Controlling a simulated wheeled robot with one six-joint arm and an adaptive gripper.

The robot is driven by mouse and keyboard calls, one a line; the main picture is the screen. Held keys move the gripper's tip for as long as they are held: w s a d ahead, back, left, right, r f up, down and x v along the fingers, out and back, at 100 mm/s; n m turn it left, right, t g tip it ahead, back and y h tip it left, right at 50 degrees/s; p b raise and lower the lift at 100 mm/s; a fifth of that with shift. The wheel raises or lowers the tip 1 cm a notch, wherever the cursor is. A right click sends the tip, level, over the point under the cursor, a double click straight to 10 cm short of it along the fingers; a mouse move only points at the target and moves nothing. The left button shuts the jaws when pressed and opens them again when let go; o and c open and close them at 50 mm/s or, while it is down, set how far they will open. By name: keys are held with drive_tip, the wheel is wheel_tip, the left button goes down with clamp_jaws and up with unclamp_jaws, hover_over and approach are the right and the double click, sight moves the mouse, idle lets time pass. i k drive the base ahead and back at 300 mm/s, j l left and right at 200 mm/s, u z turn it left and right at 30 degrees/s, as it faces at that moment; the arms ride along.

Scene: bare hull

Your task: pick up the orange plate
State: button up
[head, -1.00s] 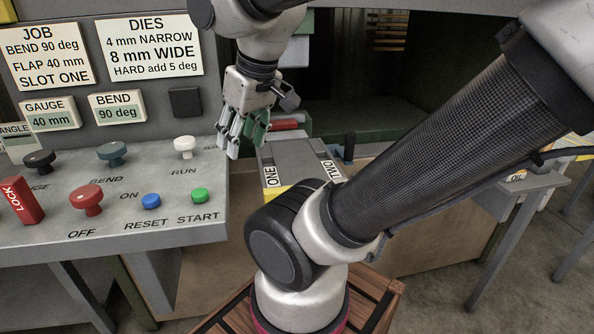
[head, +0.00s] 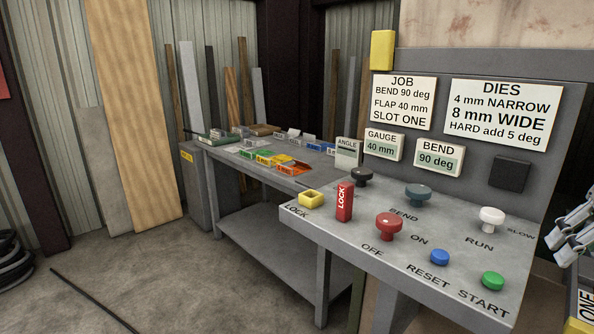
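A small flat orange thing (head: 292,168) lies on the grey bench (head: 285,183) in the middle of the head view, among small labelled trays. It is too small to tell whether it is a loose plate or sits in a tray. My gripper (head: 568,232) shows only in part at the right edge, far from the orange thing, on the other side of the control panel. Its grey fingers are cut off by the frame, so whether they are open or shut is unclear.
Other trays, green (head: 262,157) and blue (head: 314,146), share the bench. Boards lean behind. The floor (head: 170,270) at left is mostly clear.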

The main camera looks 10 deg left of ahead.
sight(295, 170)
drive_tip(key=z, duration=1.2)
drive_tip(key=u, duration=2.4)
drive_tip(key=i+u, duration=0.1)
drive_tip(key=i, duration=1.25)
